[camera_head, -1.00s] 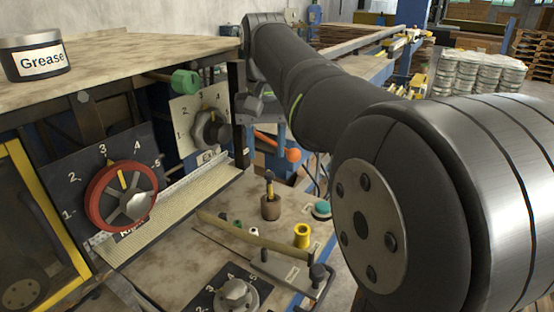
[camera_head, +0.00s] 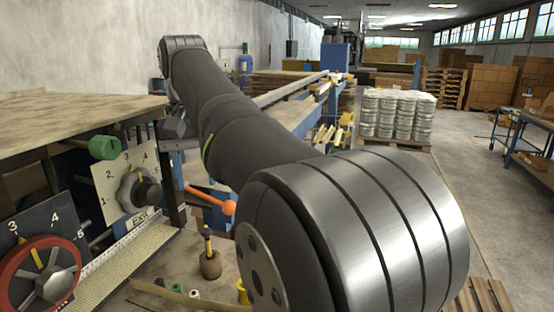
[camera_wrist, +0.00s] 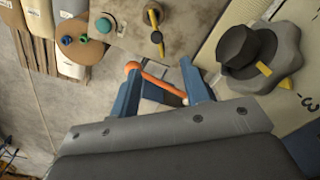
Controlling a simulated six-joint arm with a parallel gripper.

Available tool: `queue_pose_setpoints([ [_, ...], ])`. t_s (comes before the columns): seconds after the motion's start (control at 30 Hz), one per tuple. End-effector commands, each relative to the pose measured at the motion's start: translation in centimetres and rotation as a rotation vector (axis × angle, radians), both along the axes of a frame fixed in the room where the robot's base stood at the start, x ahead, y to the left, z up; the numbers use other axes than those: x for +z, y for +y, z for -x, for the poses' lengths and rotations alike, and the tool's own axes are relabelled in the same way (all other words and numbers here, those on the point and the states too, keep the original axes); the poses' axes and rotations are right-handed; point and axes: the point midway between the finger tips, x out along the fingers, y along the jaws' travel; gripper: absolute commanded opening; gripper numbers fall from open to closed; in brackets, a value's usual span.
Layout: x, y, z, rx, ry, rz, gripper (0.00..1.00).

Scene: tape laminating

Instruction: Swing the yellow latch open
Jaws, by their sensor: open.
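I cannot tell which yellow part is the latch. A flat yellowish bar (camera_head: 165,293) lies low on the bench in the head view, partly cut off by the frame. My gripper (camera_wrist: 161,70) has two blue fingers standing apart in the wrist view. An orange rod (camera_wrist: 158,82) with a ball at its left end crosses between them; I cannot tell whether they touch it. My arm hides part of the bench.
A dial panel (camera_head: 127,183) and a red-rimmed dial (camera_head: 40,278) stand at left. A dark knob (camera_wrist: 255,58) lies close right of my fingers. A green knob (camera_head: 103,147) sits under the shelf.

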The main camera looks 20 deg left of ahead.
Motion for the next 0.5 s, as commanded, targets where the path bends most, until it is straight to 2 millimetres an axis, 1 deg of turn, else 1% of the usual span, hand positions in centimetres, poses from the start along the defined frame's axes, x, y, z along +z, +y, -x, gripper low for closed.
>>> queue_pose_setpoints([
  [0.17,-2.5,-0.1,0.1,0.000,0.002,0.003,0.43],
  [0.5,-9.3,-0.1,0.1,0.000,0.003,0.004,0.43],
])
